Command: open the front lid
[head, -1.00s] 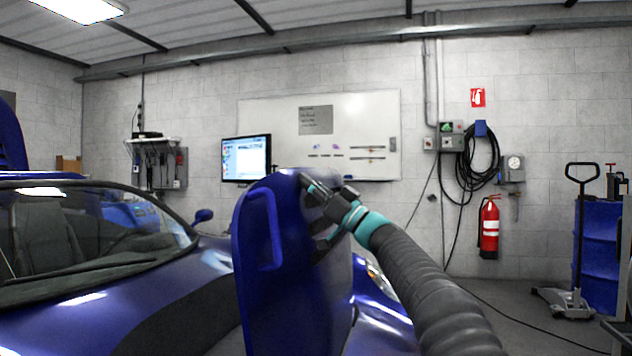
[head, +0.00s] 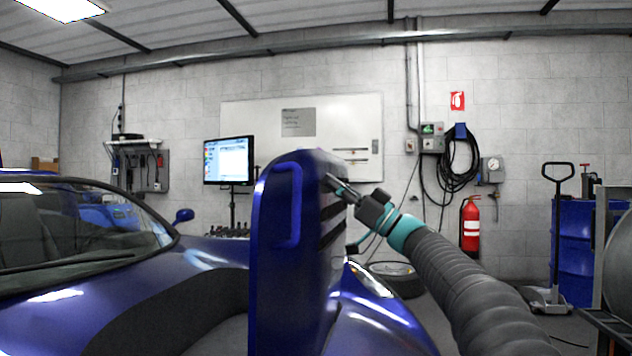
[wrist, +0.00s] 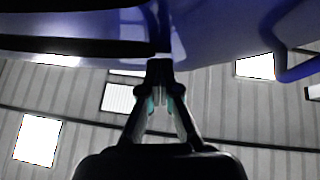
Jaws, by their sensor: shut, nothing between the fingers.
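The front lid (head: 272,262) of the blue car stands raised, close to upright, above the dark front compartment (head: 190,312). A blue loop handle (head: 294,207) is on its left face, and dark slots show on its right side. My gripper (head: 330,180) is shut and empty, with its tips at the lid's upper right side. In the wrist view, the closed fingertips (wrist: 160,66) are at the lid's blue underside (wrist: 205,35), touching or very near it. The handle (wrist: 290,62) shows at the right there, apart from the fingers.
The car's windshield (head: 80,232) is at the left. A tyre (head: 395,278) lies on the floor behind the lid. A monitor (head: 228,161) stands at the back wall.

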